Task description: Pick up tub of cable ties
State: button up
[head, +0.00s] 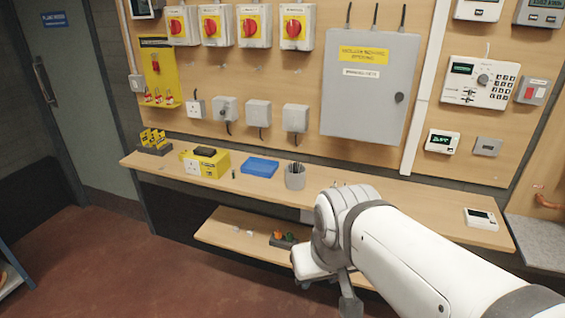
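A grey tub (295,178) with dark thin strips standing up in it is on the wooden bench, near its middle; it looks like the tub of cable ties. It stands upright, just right of a blue case. My arm comes in from the lower right, in front of the bench. Part of my gripper (348,303) shows at the bottom edge, below and right of the tub and apart from it. Its fingertips are cut off or hidden, so I cannot tell if it is open.
The blue case (259,167) and a yellow box (205,164) stand left of the tub. A white meter (481,219) lies at the bench's right end. A lower shelf (222,231) holds small parts. A grey cabinet (368,88) hangs behind. My arm hides part of the bench.

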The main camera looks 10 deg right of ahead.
aim_at(295, 172)
jog(key=i, duration=1.4)
jog(key=u, duration=0.05)
